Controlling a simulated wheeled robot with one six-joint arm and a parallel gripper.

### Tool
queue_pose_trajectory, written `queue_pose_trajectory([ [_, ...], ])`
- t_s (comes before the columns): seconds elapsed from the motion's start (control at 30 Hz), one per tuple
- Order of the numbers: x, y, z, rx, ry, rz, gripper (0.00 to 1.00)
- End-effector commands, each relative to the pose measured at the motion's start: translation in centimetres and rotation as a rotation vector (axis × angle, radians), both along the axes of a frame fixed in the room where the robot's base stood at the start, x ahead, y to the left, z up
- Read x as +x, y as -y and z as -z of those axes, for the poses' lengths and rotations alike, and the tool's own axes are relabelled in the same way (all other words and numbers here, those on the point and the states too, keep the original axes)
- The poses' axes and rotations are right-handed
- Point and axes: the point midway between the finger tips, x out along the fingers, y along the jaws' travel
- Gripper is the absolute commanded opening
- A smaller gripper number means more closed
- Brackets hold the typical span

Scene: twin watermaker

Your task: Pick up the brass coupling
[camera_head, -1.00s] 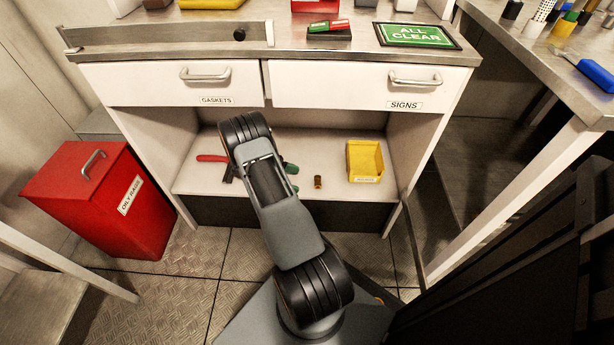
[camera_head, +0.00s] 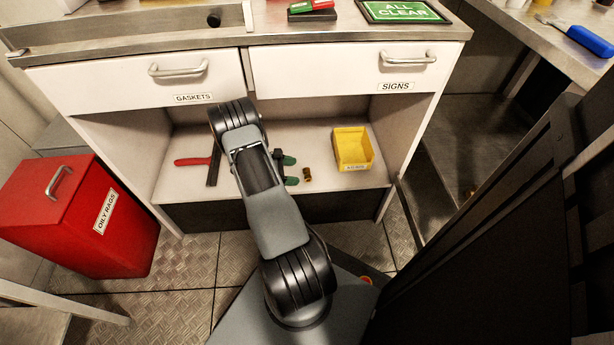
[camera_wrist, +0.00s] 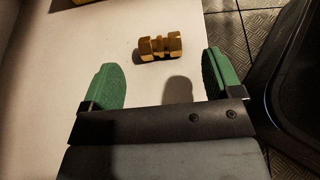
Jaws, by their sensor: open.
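The brass coupling (camera_head: 307,174) lies on its side on the white lower shelf (camera_head: 330,185) under the drawers, left of the yellow bin. In the wrist view the coupling (camera_wrist: 160,46) is ahead of my gripper (camera_wrist: 163,78), between the lines of its two green fingers and a little beyond their tips. My gripper is open and empty, apart from the coupling. In the head view my gripper (camera_head: 287,168) shows only partly, its green fingers just left of the coupling; my arm hides the rest. A shadow falls on the shelf between the fingers.
A yellow bin (camera_head: 353,148) stands right of the coupling. A red-handled tool (camera_head: 194,161) lies on the shelf at left. Drawers (camera_head: 345,70) and the worktop overhang the shelf; side panels bound it. A red oily rags box (camera_head: 75,215) stands left on the floor.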

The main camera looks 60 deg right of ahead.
Motion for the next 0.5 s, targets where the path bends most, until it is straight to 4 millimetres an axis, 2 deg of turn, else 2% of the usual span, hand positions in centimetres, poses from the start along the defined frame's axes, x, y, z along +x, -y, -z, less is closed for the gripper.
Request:
queue_pose_trajectory([
  [0.23,-2.1,1.8,1.8,-0.001,0.000,0.001,0.85],
  [0.5,-3.5,2.9,2.2,0.000,0.000,0.000,0.85],
])
